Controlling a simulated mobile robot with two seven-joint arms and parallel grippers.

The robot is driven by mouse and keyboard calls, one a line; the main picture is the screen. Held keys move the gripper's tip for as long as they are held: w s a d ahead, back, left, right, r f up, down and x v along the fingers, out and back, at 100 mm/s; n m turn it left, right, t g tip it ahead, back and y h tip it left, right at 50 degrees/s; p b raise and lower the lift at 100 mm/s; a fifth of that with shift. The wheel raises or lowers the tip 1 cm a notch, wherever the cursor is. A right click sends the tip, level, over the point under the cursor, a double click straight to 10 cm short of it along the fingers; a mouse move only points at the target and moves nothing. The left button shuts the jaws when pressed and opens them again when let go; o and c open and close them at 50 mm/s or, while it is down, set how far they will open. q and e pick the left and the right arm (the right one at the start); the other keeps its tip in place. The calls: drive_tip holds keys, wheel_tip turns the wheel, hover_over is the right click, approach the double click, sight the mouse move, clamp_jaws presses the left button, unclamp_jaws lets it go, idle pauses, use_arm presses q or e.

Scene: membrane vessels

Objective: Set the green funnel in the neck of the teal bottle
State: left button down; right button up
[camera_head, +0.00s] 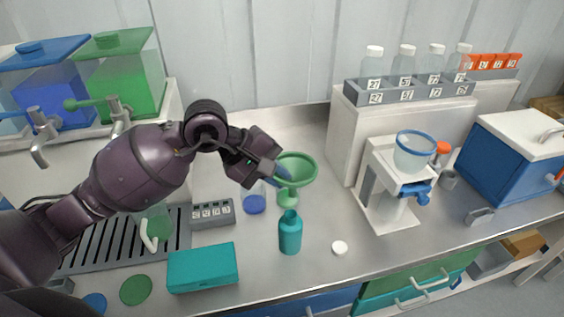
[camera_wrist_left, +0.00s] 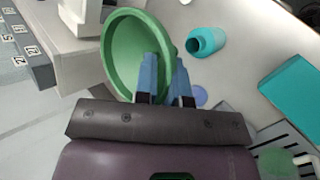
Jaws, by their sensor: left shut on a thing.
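The green funnel (camera_head: 299,167) is up off the counter, its wide mouth facing up, just behind the teal bottle in the head view. My left gripper (camera_head: 283,176) is shut on the funnel near its rim. The wrist view shows the funnel (camera_wrist_left: 117,45) beside the blue fingers of my left gripper (camera_wrist_left: 164,68). The teal bottle (camera_head: 290,236) stands upright and open on the counter, apart from the funnel. It also shows in the wrist view (camera_wrist_left: 210,41). Green shows below the funnel's bowl, partly hidden by the fingers. My right gripper is not in view.
A teal box (camera_head: 203,268) lies left of the bottle, and a white cap (camera_head: 339,248) lies to its right. A white stand with a blue-rimmed bowl (camera_head: 415,153) is farther right. A grey numbered block (camera_head: 212,213) and a blue-based vessel (camera_head: 254,204) stand behind left.

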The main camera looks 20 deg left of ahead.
use_arm(q)
drive_tip(key=shift+s+f, duration=0.2)
drive_tip(key=shift+f, duration=0.4)
drive_tip(key=b, duration=0.2)
hover_over(290, 232)
drive_tip(key=a, duration=0.3)
drive_tip(key=shift+f, duration=3.4)
drive_tip(key=shift+w+f+b, duration=0.2)
drive_tip(key=shift+f+b, duration=0.55)
drive_tip(key=shift+b, duration=0.1)
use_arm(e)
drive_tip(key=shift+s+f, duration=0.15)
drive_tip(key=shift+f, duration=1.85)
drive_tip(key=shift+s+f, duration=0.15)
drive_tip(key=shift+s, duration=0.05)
use_arm(q)
drive_tip(key=c, duration=1.1)
unclamp_jaws()
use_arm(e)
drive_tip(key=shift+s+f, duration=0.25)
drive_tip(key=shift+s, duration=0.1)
